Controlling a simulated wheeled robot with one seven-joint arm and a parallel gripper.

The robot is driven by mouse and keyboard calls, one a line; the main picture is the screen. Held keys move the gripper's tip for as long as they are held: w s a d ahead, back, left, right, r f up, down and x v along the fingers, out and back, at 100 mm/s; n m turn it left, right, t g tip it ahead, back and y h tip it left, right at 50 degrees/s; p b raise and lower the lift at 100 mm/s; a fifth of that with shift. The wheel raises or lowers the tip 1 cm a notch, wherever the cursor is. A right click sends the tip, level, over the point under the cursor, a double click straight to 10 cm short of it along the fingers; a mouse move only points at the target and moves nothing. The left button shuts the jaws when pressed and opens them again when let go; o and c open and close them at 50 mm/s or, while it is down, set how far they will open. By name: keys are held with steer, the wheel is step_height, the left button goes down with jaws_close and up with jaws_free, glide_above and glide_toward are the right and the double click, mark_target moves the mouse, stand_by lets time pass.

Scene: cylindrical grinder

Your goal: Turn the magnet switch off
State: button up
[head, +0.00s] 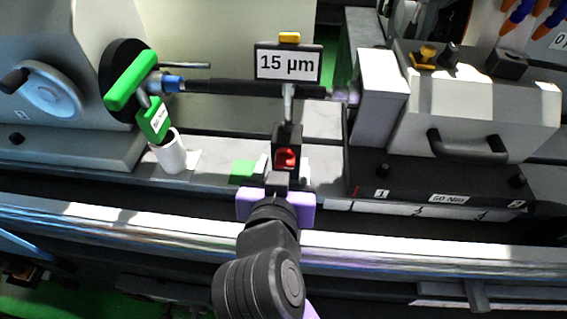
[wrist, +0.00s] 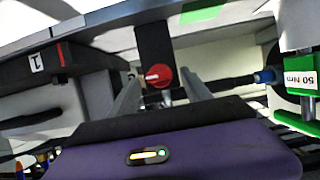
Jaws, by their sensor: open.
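The magnet switch is a red round knob (wrist: 160,76) on the face of a black block (wrist: 153,43). In the wrist view, a white mark on the knob points left. In the head view the red knob (head: 287,158) shows on the black block (head: 287,135) under the 15 µm display (head: 288,65). My gripper (head: 283,174) is open, in front of the block. In the wrist view its two grey fingers (wrist: 158,84) stand on either side of the knob, apart from it as far as I can see. I cannot tell whether the fingertips reach the knob's depth.
A dark shaft (head: 245,88) runs behind the block. At the left are a green-handled tool (head: 130,80) and a white cup (head: 169,153).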

jaws_close()
steer(key=shift+r+n+h+p, duration=0.1)
steer(key=shift+n+h+p, duration=0.2)
steer(key=shift+p, duration=0.05)
steer(key=shift+a+n+p, duration=0.1)
steer(key=shift+n+p, duration=0.3)
steer(key=shift+p, duration=0.1)
steer(key=shift+a+n+h+p, duration=0.25)
steer(key=shift+n+h+p, duration=0.7)
steer(key=shift+n+h, duration=0.2)
steer(key=n, duration=0.1)
steer(key=n+t+h+p, duration=0.1)
steer(key=n, duration=0.1)
steer(key=n+h, duration=0.1)
steer(key=shift+a+f+n+p, duration=0.3)
steer(key=shift+f+n, duration=0.05)
steer(key=shift+f, duration=0.05)
steer(key=shift+h, duration=0.35)
